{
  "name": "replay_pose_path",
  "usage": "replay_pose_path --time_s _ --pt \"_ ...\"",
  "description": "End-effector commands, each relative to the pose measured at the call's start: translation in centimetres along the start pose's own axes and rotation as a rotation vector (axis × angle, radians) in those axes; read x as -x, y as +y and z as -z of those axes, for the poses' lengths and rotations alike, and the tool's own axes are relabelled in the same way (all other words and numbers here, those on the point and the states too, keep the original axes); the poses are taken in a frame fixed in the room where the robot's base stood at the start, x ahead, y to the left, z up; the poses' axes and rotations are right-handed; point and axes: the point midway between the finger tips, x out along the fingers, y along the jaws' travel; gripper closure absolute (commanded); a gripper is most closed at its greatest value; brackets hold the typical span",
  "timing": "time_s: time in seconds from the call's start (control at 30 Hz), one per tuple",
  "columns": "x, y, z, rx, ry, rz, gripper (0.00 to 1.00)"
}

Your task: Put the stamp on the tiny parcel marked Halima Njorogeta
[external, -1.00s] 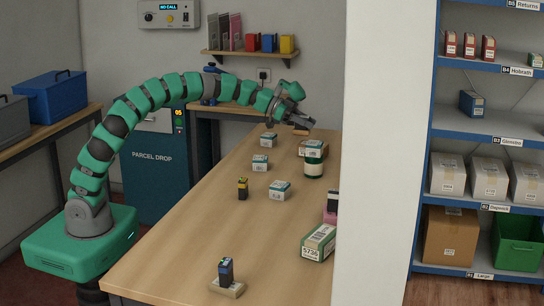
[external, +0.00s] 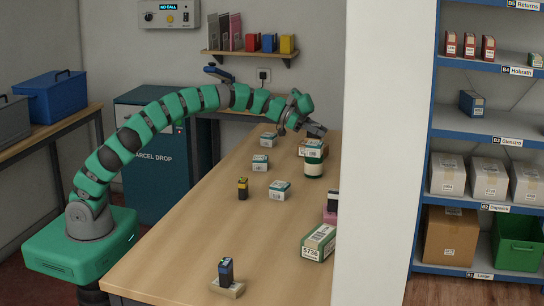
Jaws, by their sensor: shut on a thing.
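My gripper (external: 318,131) is over the far right end of the counter, above and behind a stack of small parcels. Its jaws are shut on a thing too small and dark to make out. Small white-and-green parcels stand on the counter: one at the back (external: 268,139), one left of centre (external: 260,162), one nearer (external: 279,190), and one by a brown box (external: 303,150) below my gripper. Their names are unreadable at this size. A dark blue upright item on a light base (external: 226,271) stands at the near end. A black-and-yellow item (external: 242,188) stands mid-counter.
A larger labelled box (external: 319,242) and a pink-and-black item (external: 331,208) lie along the right edge, by a white wall (external: 385,150). The counter's (external: 200,235) left and middle are mostly clear.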

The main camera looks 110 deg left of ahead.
Motion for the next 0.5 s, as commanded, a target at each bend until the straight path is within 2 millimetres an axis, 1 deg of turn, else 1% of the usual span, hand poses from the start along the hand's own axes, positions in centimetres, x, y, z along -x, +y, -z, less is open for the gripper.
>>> replay_pose_path --time_s 0.03,0.07,0.37,0.4,0.47,0.5 --pt "-0.20 0.04 -0.49 0.002 0.000 -0.001 0.96" --pt "-0.23 0.04 -0.55 0.001 0.000 -0.001 0.96" --pt "-0.25 -0.01 -0.58 -0.001 0.001 0.001 0.96" --pt "-0.26 -0.01 -0.61 -0.001 0.001 0.001 0.70" --pt "-0.23 -0.02 -0.54 -0.001 0.001 0.002 0.54" --pt "-0.23 -0.02 -0.53 -0.001 0.001 0.001 0.51"
